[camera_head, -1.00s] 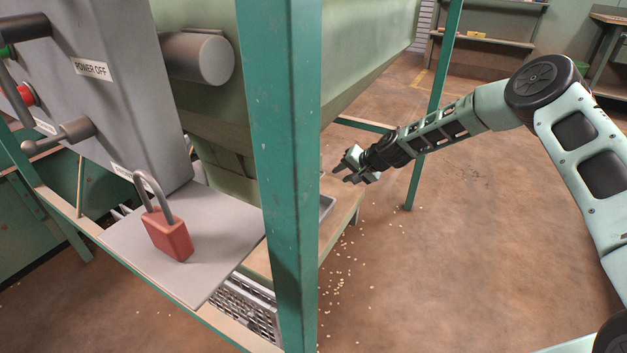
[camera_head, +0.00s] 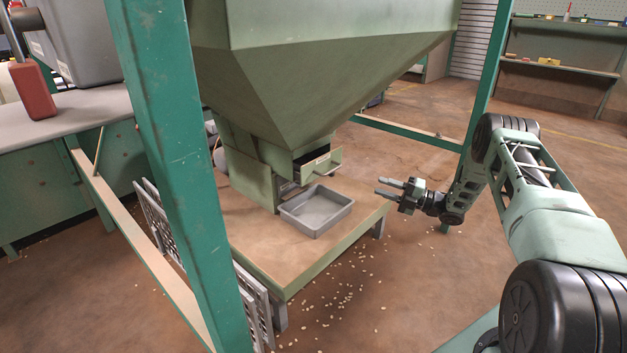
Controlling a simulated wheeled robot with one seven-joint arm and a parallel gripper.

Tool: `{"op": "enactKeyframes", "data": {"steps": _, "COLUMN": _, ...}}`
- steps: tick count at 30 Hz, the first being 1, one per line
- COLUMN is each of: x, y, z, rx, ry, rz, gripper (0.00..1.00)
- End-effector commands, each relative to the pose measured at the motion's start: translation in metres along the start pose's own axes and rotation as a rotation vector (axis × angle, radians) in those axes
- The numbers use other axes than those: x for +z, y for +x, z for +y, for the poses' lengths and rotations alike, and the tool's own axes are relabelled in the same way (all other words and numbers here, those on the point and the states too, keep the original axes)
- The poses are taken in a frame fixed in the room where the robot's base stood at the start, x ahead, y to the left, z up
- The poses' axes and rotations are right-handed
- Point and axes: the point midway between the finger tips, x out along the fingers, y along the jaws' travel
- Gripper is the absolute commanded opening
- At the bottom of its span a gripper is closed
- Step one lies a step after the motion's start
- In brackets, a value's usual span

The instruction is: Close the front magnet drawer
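A small green magnet drawer (camera_head: 322,163) with a pale label and a handle sticks out of the lower housing under the green hopper (camera_head: 320,75). It is pulled open, and its dark inside shows. A second labelled front, partly hidden, sits below it. My gripper (camera_head: 379,187) is to the right of the drawer and slightly lower in the picture, apart from it. Its two fingers point left, spread with a gap and nothing between them.
A grey tray (camera_head: 318,228) lies on the wooden platform (camera_head: 255,250) below the drawer. A green frame post (camera_head: 178,170) stands in the left foreground. Spilled nuts (camera_head: 345,292) dot the floor. The space between gripper and drawer looks clear.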

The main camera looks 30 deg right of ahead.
Motion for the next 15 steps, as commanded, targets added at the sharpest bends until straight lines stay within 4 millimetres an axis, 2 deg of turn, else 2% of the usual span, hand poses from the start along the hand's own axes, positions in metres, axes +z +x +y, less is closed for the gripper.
{"op": "enactKeyframes", "data": {"steps": 5, "x": -0.002, "y": 0.013, "z": 0.0, "rx": 0.005, "ry": -0.008, "rz": 0.013, "gripper": 0.31}}
{"op": "enactKeyframes", "data": {"steps": 15, "x": -0.003, "y": 0.081, "z": -0.002, "rx": 0.006, "ry": -0.007, "rz": 0.012, "gripper": 0.31}}
